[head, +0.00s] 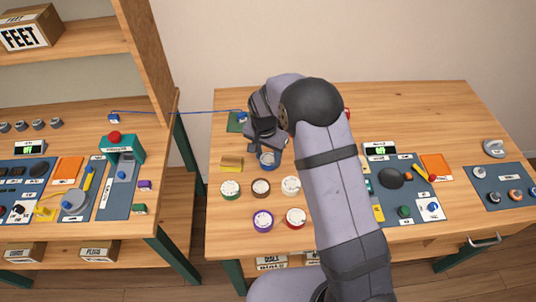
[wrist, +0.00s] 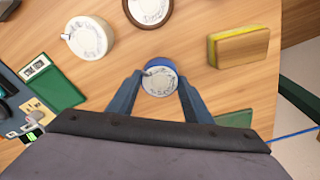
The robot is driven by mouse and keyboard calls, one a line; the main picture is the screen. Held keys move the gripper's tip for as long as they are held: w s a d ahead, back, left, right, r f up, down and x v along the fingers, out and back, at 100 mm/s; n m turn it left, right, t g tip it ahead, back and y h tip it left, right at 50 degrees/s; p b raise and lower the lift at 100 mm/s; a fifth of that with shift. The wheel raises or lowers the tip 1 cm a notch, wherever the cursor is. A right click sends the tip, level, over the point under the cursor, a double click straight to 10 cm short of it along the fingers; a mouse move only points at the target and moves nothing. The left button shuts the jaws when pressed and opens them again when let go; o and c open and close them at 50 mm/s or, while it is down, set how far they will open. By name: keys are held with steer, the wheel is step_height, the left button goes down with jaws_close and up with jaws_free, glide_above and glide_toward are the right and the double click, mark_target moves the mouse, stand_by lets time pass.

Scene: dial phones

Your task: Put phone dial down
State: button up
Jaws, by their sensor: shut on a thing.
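A blue-rimmed phone dial (wrist: 160,84) with a white face sits between the two fingers of my gripper (wrist: 160,78). The fingers press on it from both sides. In the head view the blue dial (head: 268,161) shows just below my gripper (head: 264,143), which is partly hidden by my own arm. I cannot tell whether the dial touches the table (head: 225,240) or is just above it. A green dial (head: 230,189), a brown dial (head: 261,188), a cream dial (head: 291,186), a purple dial (head: 263,220) and a red dial (head: 296,217) lie on the table nearby.
A yellow sponge-like block (head: 231,164) lies left of the blue dial. A green pad (head: 236,122) is behind it, with a blue cable (head: 180,112) running left to another bench. A control panel (head: 404,194) stands right of my arm. Bare wood surrounds the dial.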

mark_target(266, 162)
steer(key=shift+f, duration=0.1)
steer(key=shift+f, duration=0.1)
steer(key=o, duration=1.2)
steer(key=shift+o, duration=0.2)
step_height(266, 162, up, 12)
steer(key=s+b, duration=0.1)
steer(key=b, duration=0.1)
steer(key=shift+a+r, duration=0.2)
steer(key=shift+a, duration=0.2)
steer(key=shift+s, duration=0.1)
steer(key=s+d+f+n, duration=0.1)
steer(key=s+d+n, duration=0.1)
steer(key=s, duration=0.6)
steer(key=s+d+f+n, duration=0.1)
steer(key=s+d+n, duration=0.1)
steer(key=s+d, duration=0.3)
steer(key=s+d+f+n+g, duration=0.1)
steer(key=s+d+n, duration=0.1)
steer(key=s, duration=1)
steer(key=shift+s+d+f+n+y, duration=0.15)
steer(key=shift+s+d+n+y, duration=0.2)
steer(key=shift+d, duration=0.55)
